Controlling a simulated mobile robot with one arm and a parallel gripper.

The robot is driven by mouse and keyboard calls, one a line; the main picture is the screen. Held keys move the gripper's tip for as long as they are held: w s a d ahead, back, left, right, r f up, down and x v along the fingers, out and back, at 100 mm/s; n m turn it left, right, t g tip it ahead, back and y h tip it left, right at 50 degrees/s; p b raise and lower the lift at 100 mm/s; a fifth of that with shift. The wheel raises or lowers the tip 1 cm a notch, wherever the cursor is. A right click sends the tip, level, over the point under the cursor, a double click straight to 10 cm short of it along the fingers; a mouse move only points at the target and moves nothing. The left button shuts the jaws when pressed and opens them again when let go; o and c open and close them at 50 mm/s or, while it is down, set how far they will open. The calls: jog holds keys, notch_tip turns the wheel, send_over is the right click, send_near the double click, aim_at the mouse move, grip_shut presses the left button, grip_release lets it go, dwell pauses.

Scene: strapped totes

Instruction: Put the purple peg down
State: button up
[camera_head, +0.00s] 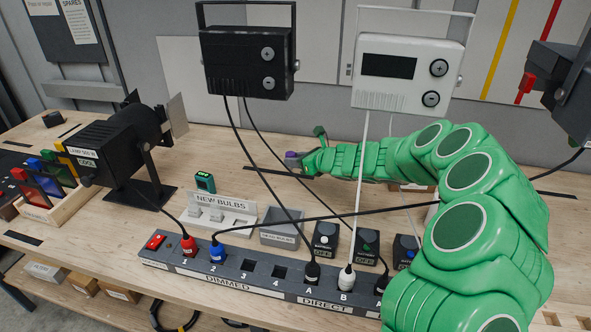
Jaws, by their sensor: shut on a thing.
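My green arm reaches in from the right to the back of the wooden bench. My gripper (301,157) is at its far end, small in the view, left of the white hanging unit's cable. It is shut on the purple peg (291,155), of which only a small purple end shows at the tip. The rest of the peg is hidden by the gripper. The peg is near the back part of the bench top; I cannot tell whether it touches the surface.
A black lamp (112,150) stands at left. A power strip (230,271) with red, blue, black and white plugs runs along the front. A "NEW BULBS" rack (222,212) stands behind it. Cables hang from black (247,62) and white (408,72) units. Bench behind the rack is fairly clear.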

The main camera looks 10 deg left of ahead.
jog(key=shift+w+a+f, duration=0.3)
jog(key=shift+w+f, duration=0.4)
jog(key=shift+f, duration=0.05)
jog(key=shift+w+f, duration=0.1)
jog(key=shift+f, duration=1.6)
jog(key=shift+f, duration=0.1)
jog(key=o, duration=1.1)
jog(key=shift+c, duration=0.2)
jog(key=shift+d+r, duration=0.3)
jog(key=shift+d, duration=0.1)
jog(key=shift+s+v, duration=0.1)
jog(key=shift+v, duration=2.7)
jog(key=shift+s+v, duration=0.15)
jog(key=shift+v, duration=2.65)
jog(key=shift+a+f, duration=0.1)
